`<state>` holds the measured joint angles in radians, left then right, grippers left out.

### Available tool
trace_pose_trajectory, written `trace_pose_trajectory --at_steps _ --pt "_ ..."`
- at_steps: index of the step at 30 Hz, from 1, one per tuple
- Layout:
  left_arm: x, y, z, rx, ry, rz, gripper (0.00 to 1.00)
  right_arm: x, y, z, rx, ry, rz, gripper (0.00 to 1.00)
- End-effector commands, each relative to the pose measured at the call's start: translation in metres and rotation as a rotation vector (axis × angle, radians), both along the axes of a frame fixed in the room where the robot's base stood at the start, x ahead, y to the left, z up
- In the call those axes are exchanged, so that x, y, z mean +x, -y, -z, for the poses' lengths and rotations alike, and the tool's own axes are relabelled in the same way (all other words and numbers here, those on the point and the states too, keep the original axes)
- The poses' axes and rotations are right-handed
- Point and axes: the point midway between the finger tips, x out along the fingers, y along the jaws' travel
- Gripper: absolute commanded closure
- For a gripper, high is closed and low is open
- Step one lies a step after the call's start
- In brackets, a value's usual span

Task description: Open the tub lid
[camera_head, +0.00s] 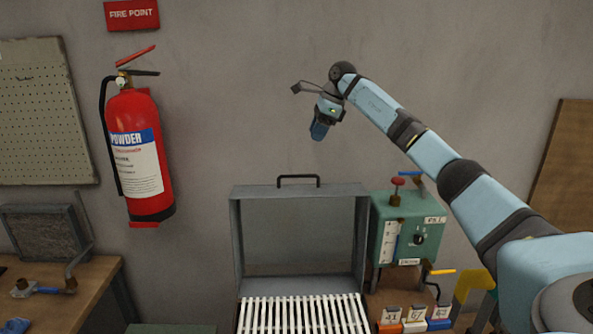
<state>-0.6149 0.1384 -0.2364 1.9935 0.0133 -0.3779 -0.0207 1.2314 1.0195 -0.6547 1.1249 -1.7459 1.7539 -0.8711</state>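The tub lid (362,239) is a grey metal frame with a raised rim, standing upright at the centre. A dark bar handle (298,178) is at its top edge. Below it lies a rack of white slats (300,316), cut off by the bottom of the picture. My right gripper (318,131) hangs in the air above the lid and its handle, apart from them, pointing down. Its blue fingers show small and from the side, so I cannot tell whether they are open or shut. No object shows in it. My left gripper is out of view.
A green control box (404,228) with a red knob stands right of the lid. Labelled coloured blocks (414,322) sit in front of it. A red fire extinguisher (139,160) hangs on the wall at left. A wooden bench (88,283) with tools is lower left.

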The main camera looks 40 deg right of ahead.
Motion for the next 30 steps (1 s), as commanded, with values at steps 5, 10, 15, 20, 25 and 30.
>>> trace_pose_trajectory --at_steps 5,10,15,20,25,30 --pt "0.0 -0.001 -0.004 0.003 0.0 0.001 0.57 0.008 -0.009 0.027 0.001 -0.005 -0.002 0.62" --pt "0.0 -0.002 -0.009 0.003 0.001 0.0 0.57 0.019 -0.019 0.061 0.004 -0.004 -0.002 0.62" --pt "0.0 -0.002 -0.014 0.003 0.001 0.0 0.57 0.028 -0.029 0.092 0.003 -0.003 -0.003 0.62" --pt "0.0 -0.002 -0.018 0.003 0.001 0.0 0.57 0.034 -0.034 0.112 0.004 -0.001 -0.003 0.62" --pt "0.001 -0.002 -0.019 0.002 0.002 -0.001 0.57 0.037 -0.037 0.122 0.004 0.0 -0.002 0.62" --pt "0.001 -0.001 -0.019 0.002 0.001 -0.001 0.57 0.037 -0.037 0.123 0.003 0.001 -0.002 0.62"
